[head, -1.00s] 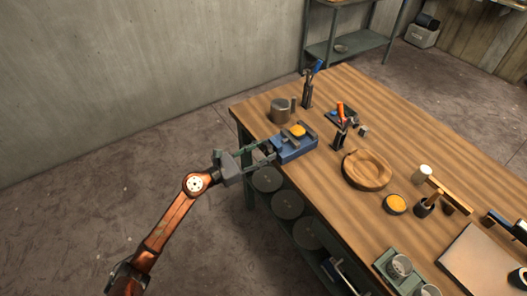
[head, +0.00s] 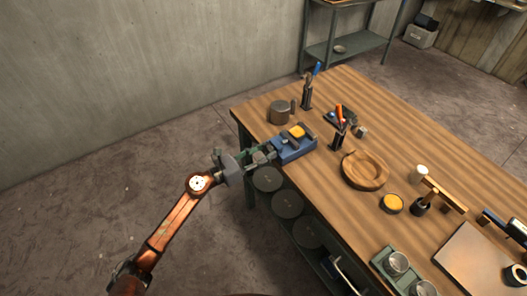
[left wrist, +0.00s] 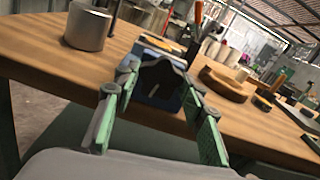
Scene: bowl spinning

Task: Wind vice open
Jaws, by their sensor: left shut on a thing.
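The blue vice (head: 296,151) sits at the near left edge of the wooden workbench, with a yellow-orange piece (head: 297,131) at its top. It also shows in the left wrist view (left wrist: 168,102), partly hidden. My left gripper (head: 266,152) reaches it from the left, at the vice's outer end. In the left wrist view its green fingers stand either side of the vice's dark handle (left wrist: 162,77). The gripper is shut on this handle, though the exact contact is hard to see. My right gripper is not in view.
A grey metal mug (head: 280,111) stands close behind the vice. A tool holder (head: 339,138) and a wooden bowl (head: 366,170) are to its right. Round grey lids (head: 267,179) are below the bench edge. The floor left of the bench is clear.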

